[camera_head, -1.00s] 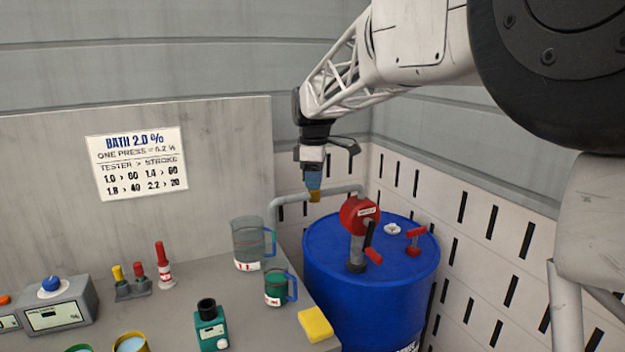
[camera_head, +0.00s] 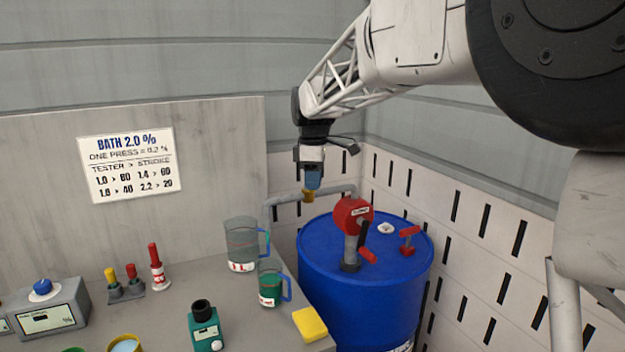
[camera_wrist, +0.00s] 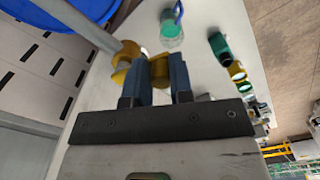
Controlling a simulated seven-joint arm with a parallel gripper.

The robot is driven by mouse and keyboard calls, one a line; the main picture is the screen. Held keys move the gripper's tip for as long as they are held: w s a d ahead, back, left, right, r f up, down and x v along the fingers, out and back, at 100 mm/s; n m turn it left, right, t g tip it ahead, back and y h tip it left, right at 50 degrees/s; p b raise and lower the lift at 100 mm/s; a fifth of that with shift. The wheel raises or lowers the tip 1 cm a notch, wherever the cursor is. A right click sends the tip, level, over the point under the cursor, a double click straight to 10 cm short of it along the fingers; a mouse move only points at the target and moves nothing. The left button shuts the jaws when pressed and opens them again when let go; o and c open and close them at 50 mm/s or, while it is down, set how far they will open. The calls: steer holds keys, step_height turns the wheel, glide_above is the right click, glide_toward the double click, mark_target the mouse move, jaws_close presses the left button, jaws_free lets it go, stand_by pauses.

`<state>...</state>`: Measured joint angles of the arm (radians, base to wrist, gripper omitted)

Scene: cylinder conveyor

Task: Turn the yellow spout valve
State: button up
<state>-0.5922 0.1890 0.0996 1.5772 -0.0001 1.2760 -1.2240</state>
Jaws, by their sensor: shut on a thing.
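The yellow spout valve (camera_head: 308,196) is on the grey spout pipe (camera_head: 335,190) that rises from the blue drum (camera_head: 318,240) and bends over toward the bench. My gripper (camera_head: 312,186) points down from above with its fingers at the valve. In the wrist view the two blue-grey fingers (camera_wrist: 160,72) are shut around part of the yellow valve (camera_wrist: 122,77), whose round body shows left of them. The red pump head (camera_head: 352,215) stands on the drum lid, right of the valve.
A clear jug (camera_head: 241,246) and a smaller green-filled jug (camera_head: 268,286) stand on the bench below the spout. A yellow sponge (camera_head: 310,324) lies at the bench edge. A teal device (camera_head: 204,328) is at the front. The slotted wall (camera_head: 440,215) is close behind the drum.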

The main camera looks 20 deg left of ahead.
steer(key=shift+w+d, duration=0.1)
steer(key=shift+w, duration=0.05)
steer(key=shift+o, duration=0.2)
steer(key=shift+w+d, duration=0.3)
steer(key=shift+d, duration=0.05)
steer(key=o, duration=1.6)
steer(key=shift+r, duration=0.2)
steer(key=shift+r, duration=2.3)
